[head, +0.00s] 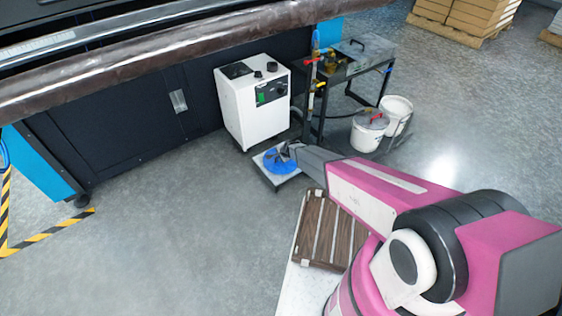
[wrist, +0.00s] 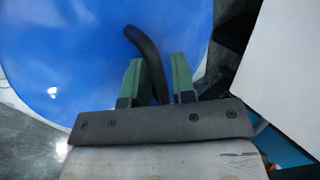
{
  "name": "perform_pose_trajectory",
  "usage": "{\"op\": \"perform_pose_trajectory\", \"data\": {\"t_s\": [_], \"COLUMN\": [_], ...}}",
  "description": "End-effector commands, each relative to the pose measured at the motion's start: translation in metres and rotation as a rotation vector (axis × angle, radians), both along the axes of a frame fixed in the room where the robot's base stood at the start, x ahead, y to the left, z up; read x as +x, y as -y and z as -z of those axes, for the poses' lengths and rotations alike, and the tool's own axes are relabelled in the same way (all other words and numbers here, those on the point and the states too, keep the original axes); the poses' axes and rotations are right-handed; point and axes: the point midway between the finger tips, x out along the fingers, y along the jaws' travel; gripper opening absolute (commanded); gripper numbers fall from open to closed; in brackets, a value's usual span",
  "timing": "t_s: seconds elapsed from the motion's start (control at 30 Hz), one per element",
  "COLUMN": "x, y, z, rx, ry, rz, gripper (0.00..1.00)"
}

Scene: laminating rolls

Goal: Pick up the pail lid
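The pail lid is a blue disc (head: 280,160) with a dark bar handle, lying on a low light-topped stand (head: 268,177) in front of the white machine. In the wrist view the blue lid (wrist: 60,60) fills the upper left, and its black curved handle (wrist: 145,45) runs down between my green fingertips. My gripper (wrist: 158,80) is open, with one finger on each side of the handle. A narrow gap shows on the right side of the handle. In the head view my gripper (head: 288,150) reaches the lid from the right, and its fingers are hard to make out.
A white control box (head: 258,110) stands just behind the lid. A dark metal cart (head: 350,65) with pipes is to its right. Two white pails (head: 368,135) stand beside it, one lidded with a red handle. A wooden slatted crate (head: 328,230) lies in front.

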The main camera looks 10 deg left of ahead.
Motion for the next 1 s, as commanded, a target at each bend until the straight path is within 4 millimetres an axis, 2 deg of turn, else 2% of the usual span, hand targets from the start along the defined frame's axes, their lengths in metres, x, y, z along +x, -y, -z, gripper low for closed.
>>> {"op": "perform_pose_trajectory", "data": {"t_s": [0.17, 0.27, 0.73, 0.87, 1.0], "x": [0.0, 0.0, -0.001, -0.002, -0.002], "y": [0.0, 0.0, 0.0, 0.0, 0.001], "z": [0.0, 0.0, -0.005, -0.016, -0.037], "rx": [0.0, 0.0, 0.0, 0.001, 0.0], "ry": [0.0, 0.0, 0.0, -0.001, 0.001], "rz": [0.0, 0.0, 0.0, -0.001, -0.001], "gripper": [0.24, 0.0, 0.0, 0.0, 0.0]}}
